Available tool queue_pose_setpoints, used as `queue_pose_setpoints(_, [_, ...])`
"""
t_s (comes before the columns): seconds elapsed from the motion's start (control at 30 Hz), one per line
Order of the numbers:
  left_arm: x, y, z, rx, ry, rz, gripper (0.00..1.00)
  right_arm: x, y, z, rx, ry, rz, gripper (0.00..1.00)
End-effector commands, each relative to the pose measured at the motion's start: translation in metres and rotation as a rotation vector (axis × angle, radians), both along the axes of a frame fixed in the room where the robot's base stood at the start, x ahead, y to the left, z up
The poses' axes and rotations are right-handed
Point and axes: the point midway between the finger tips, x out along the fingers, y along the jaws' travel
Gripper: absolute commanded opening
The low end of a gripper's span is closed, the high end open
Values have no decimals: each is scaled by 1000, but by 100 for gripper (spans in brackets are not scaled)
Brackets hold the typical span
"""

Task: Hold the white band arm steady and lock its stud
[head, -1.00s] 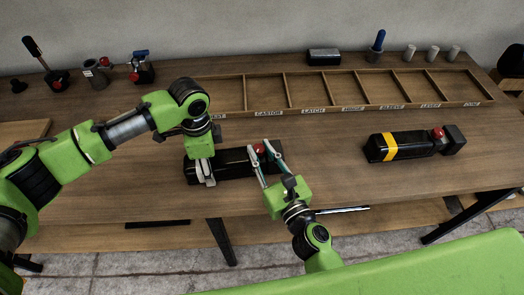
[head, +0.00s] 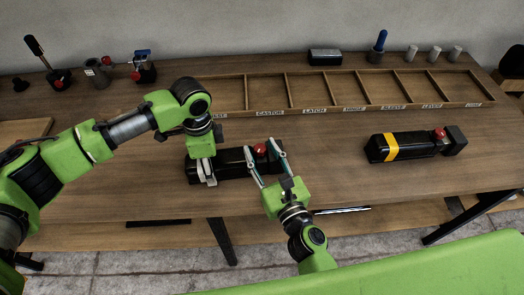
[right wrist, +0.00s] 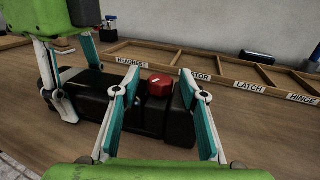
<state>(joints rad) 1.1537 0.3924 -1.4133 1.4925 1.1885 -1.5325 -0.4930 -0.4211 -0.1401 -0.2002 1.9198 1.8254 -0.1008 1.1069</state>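A second black arm with a yellow band (head: 390,147) and its own red stud lies to the right. A labelled wooden tray (head: 232,113) spans the back. Small tools and cylinders stand along the rear. The bench between the two arms is clear.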

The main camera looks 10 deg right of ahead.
Motion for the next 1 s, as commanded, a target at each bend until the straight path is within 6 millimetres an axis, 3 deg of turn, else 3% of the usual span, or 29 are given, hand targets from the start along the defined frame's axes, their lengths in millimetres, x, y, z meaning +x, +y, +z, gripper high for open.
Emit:
queue_pose_setpoints(0.2, [0, -1, 0, -4, 0, 0, 6, 1, 0, 2, -4, -2, 1, 39])
queue_pose_setpoints(0.6, [0, -1, 0, -3, 0, 0, 6, 0, 0, 26, -7, -3, 4, 39])
queue_pose_setpoints(1.0, [0, -1, 0, -3, 0, 0, 6, 1, 0, 89, 1, -4, 0, 39])
